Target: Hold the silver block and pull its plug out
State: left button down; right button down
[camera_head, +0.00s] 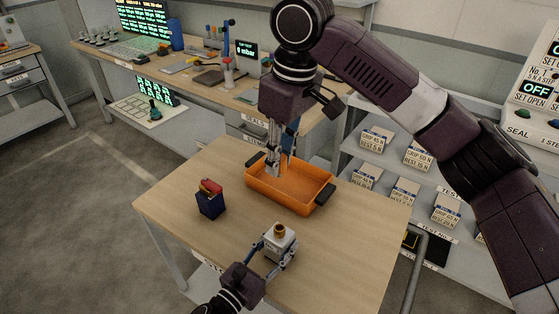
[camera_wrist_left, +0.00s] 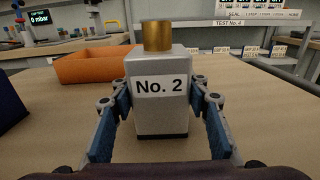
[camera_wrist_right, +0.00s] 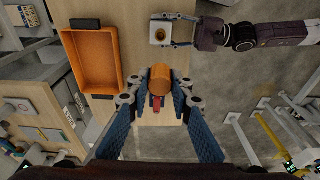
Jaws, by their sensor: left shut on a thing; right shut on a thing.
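The silver block (camera_head: 283,244) stands upright on the wooden table, labelled "No. 2" in the left wrist view (camera_wrist_left: 161,110). A brass collar (camera_wrist_left: 158,36) sits on its top; the right wrist view shows the collar as a ring with an opening (camera_wrist_right: 160,34). My left gripper (camera_head: 277,247) is shut on the block's two sides. My right gripper (camera_wrist_right: 159,88) is shut on an orange cylindrical plug (camera_wrist_right: 160,78), apart from the block. In the head view the right gripper (camera_head: 282,165) appears in front of the orange tray, its tips hard to make out.
The orange tray (camera_head: 321,185) with dark handles lies at the table's back, looking empty. The table between box and block is clear. Shelves with labelled boxes (camera_head: 377,139) stand behind right.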

pick_arm(q)
jog(key=c, duration=1)
grip_release()
